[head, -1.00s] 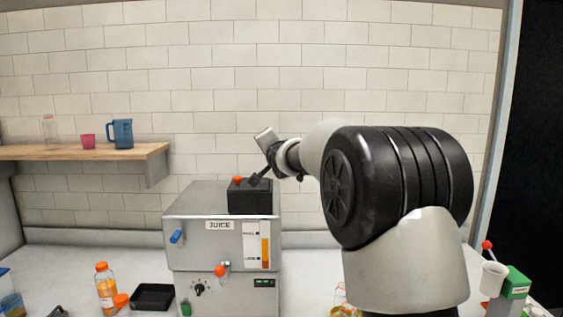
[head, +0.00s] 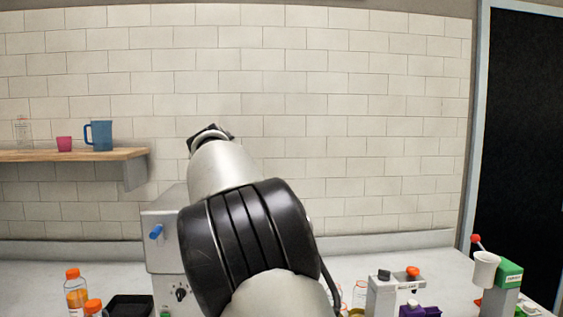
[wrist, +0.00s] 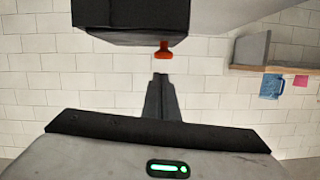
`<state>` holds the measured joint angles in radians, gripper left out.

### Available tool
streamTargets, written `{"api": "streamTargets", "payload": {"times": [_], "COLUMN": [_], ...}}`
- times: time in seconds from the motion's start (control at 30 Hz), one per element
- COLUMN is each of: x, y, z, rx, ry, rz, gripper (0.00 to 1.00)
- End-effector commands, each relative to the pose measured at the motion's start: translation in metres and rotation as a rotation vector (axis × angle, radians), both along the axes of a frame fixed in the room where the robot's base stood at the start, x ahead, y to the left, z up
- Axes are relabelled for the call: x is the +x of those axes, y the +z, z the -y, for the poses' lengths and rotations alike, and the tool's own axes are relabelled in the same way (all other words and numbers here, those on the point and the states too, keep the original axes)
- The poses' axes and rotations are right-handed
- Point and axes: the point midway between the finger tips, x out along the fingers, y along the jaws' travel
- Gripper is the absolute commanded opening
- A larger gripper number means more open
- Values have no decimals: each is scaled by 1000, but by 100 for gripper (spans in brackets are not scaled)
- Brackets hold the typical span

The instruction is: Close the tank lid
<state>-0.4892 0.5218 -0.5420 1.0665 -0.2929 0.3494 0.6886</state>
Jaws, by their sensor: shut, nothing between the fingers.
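The black tank block (wrist: 130,16) is at the top of the wrist view, which looks upside down. Its orange knob (wrist: 163,50) sticks out from it towards my gripper. My gripper (wrist: 160,78) is shut and empty, its fingertips a short gap from the knob in the picture. In the head view my arm hides the tank, the knob and my fingertips. I cannot tell whether the tank lid is fully down.
A wooden shelf (head: 70,155) with a blue pitcher (head: 99,135) and a pink cup (head: 64,144) is on the left wall. Orange-capped bottles (head: 76,290) and a black tray (head: 130,306) stand at the front left. A small white device (head: 385,297) and a green-and-white one (head: 509,275) stand right.

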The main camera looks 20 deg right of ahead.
Motion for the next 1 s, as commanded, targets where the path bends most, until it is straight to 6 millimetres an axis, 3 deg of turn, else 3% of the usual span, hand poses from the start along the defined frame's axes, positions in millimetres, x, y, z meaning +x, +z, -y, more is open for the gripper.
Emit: {"api": "streamTargets", "payload": {"times": [0.3, 1.0], "x": [2, 2], "y": [-18, -21], "z": [-9, -11], "rx": [-152, -194], "ry": [0, -1], "rz": [-30, -42], "gripper": [0, 0]}}
